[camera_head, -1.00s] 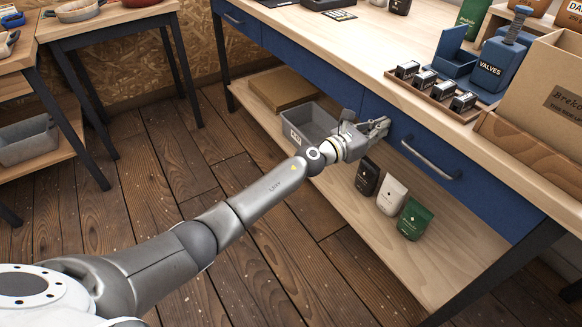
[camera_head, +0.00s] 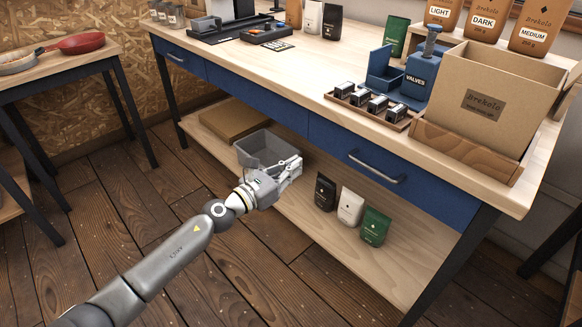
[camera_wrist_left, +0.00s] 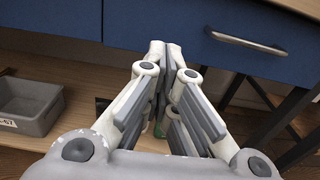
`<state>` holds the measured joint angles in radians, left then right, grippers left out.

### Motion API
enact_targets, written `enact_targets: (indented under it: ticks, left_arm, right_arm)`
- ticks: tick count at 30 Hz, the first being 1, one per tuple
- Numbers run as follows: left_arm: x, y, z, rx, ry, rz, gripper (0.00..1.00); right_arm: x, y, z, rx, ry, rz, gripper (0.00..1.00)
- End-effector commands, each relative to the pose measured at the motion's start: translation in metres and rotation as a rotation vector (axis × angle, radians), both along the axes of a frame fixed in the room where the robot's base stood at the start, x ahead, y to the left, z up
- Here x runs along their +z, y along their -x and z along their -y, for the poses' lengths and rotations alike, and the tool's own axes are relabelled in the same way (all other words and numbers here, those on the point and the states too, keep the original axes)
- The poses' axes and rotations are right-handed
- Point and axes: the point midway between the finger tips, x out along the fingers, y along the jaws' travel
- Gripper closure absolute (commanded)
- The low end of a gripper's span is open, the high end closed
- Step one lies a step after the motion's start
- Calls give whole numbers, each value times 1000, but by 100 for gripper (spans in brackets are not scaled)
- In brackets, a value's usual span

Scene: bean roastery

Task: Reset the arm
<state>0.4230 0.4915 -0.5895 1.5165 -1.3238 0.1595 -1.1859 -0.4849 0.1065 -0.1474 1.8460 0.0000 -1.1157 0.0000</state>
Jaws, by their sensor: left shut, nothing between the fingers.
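My left gripper (camera_head: 294,165) is shut and empty in the head view. It is in front of the workbench (camera_head: 290,95), below its blue drawers and near the grey bin on the lower shelf. In the left wrist view, the fingers of the same gripper (camera_wrist_left: 168,50) meet at their tips below a blue drawer front (camera_wrist_left: 165,25). My left arm reaches in from the lower left of the head view. My right gripper is not in view.
On the lower shelf are a grey bin (camera_head: 262,147) and black, white (camera_head: 350,206) and green (camera_head: 375,226) bags. A drawer handle (camera_head: 376,168) sticks out to the right. An open cardboard box (camera_head: 492,85) stands on the bench. The wooden floor on the left is clear.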

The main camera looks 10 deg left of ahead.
Motion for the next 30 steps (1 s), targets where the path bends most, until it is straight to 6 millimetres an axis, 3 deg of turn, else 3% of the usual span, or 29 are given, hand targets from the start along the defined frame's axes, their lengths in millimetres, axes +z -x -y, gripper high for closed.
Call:
enact_targets:
  ticks: [8, 11, 13, 16, 18, 22, 27, 30]
  left_arm:
    - [-3, 7, -5, 23, 67, -33, 100]
    - [-15, 13, -14, 110, 286, -142, 100]
    - [-33, 22, -30, 220, 533, -268, 100]
    - [-80, 45, -64, 439, 956, -489, 100]
    - [-122, 70, -87, 612, 1237, -630, 100]
    - [-197, 130, -114, 927, 1650, -827, 100]
    - [-274, 223, -123, 1341, 2054, -982, 100]
    - [-303, 274, -118, 1559, 2216, -1025, 100]
  right_arm:
    - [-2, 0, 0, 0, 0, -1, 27]
    - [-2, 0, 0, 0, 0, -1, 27]
    - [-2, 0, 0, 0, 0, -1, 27]
    - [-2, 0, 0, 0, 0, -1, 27]
    - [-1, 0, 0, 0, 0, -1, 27]
    - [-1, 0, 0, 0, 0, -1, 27]
    - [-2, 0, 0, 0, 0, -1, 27]
    - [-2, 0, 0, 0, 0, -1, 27]
